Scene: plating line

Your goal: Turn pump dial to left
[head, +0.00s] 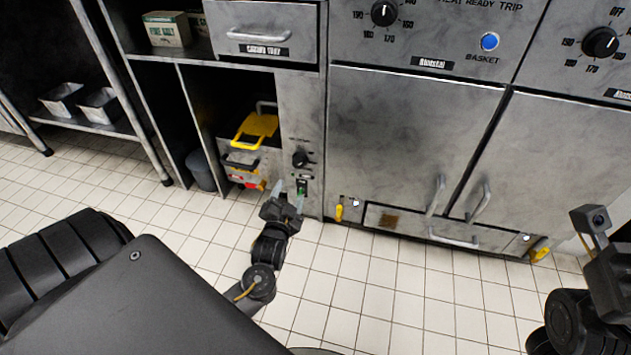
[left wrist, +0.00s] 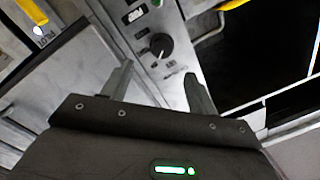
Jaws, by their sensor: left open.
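The pump dial, a black round knob (head: 300,158), is on the narrow grey panel between the open cabinet bay and the fryer doors. It also shows in the left wrist view (left wrist: 160,46), with a pale pointer mark on it. My left gripper (head: 289,191) is open and empty, low in front of this panel and below the dial in the head view. In the left wrist view its two fingertips (left wrist: 158,72) stand apart on either side just below the dial, apparently not touching it. My right gripper (head: 591,222) is partly in view at the right edge; its jaw state is unclear.
A yellow-handled item (head: 256,131) sits in the open bay to the left. Yellow valve handles (head: 339,212) are low on the right. The tiled floor (head: 340,290) in front is clear.

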